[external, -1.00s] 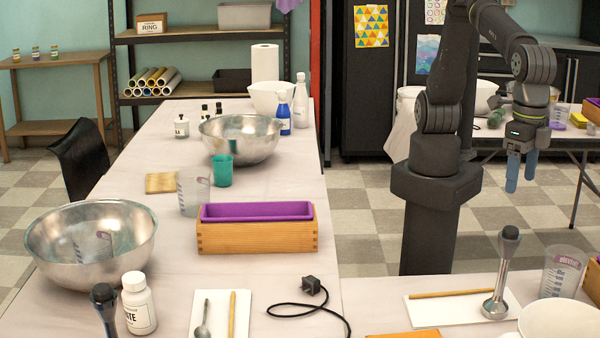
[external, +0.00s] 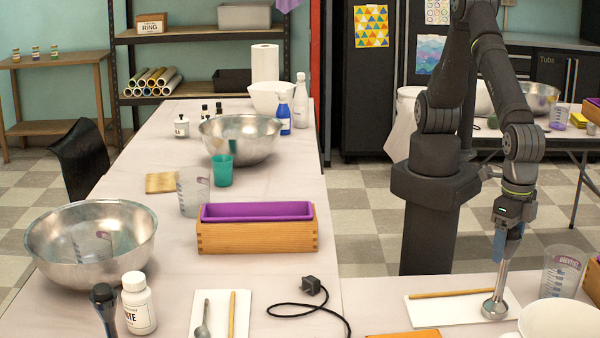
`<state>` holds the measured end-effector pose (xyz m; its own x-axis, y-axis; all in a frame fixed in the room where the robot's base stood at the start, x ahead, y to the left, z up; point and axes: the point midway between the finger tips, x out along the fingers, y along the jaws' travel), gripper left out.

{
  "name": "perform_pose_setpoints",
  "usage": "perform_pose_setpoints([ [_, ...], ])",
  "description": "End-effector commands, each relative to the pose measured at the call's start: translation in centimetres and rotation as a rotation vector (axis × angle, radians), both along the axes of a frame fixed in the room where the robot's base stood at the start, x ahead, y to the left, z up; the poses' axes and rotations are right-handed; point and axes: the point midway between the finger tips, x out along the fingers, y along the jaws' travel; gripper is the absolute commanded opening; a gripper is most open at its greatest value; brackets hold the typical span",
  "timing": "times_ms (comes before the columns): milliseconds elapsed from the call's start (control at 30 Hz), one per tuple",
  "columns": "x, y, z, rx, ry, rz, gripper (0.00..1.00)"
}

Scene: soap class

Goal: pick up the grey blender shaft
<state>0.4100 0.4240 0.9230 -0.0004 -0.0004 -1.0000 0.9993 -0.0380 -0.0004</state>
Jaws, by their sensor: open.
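A grey blender shaft (external: 498,280) stands upright, bell end down, on a white board (external: 447,311) at the lower right. Its silver lower part and bell show. Its dark top is hidden by my gripper. My gripper (external: 506,252) points down at the upper part of this shaft, with its blue fingers open and overlapping it in the picture. I cannot tell whether the fingers straddle the shaft or touch it. A second, similar shaft with a dark top (external: 104,303) stands at the lower left, cut off by the frame's bottom edge.
A wooden stick (external: 452,294) lies on the board left of the shaft. A clear measuring cup (external: 563,275) and a white bowl (external: 556,320) stand close on the right. A black cord with a plug (external: 311,285) lies on the left table.

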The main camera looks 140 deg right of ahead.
Motion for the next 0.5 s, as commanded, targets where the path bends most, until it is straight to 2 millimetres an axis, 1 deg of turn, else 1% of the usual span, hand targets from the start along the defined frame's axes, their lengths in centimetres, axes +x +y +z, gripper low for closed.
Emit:
perform_pose_setpoints([
  [100, -0.01, 0.01, -0.45, 0.0, 0.0, 0.0, 0.69],
  [267, 0.0, 0.01, -0.44, 0.0, 0.0, 0.0, 0.69],
  [367, 0.0, 0.01, -0.43, 0.0, 0.0, 0.0, 0.51],
  [400, 0.0, 0.01, -0.42, 0.0, 0.0, 0.0, 0.43],
  [467, 0.0, 0.01, -0.42, 0.0, 0.0, 0.0, 0.32],
  [500, 0.0, 0.01, -0.42, 0.0, 0.0, 0.0, 0.24],
])
